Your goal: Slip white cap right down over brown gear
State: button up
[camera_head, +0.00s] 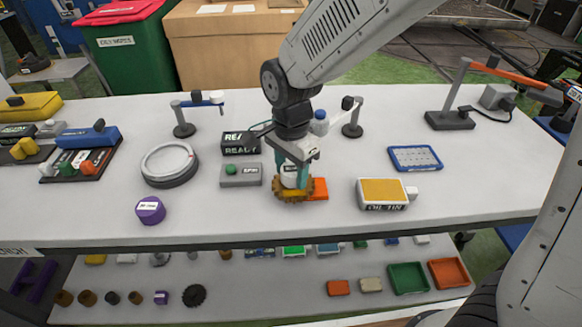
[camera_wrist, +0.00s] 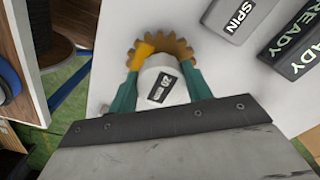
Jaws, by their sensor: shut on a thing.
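The white cap (camera_head: 290,174) has a dark label and sits between the teal fingers of my gripper (camera_head: 291,180). In the wrist view the cap (camera_wrist: 157,76) shows its label, and the gripper (camera_wrist: 158,88) is shut on its sides. The brown gear (camera_head: 286,195) lies flat on the table at the fingertips. In the wrist view the toothed gear (camera_wrist: 180,46) shows beyond the cap, partly covered by it. The gear's centre is hidden, and I cannot tell how far down the cap is over it.
An orange block (camera_head: 320,188) lies right of the gear. A grey SPIN box (camera_head: 241,175) and a dark READY box (camera_head: 240,144) stand to the left. A yellow-topped oil tin (camera_head: 383,193) stands to the right. A purple cylinder (camera_head: 150,211) is near the front edge.

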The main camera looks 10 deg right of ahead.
jog(key=shift+f, duration=0.55)
dwell(1.3)
jog(key=o, duration=1)
jog(key=shift+r, duration=0.1)
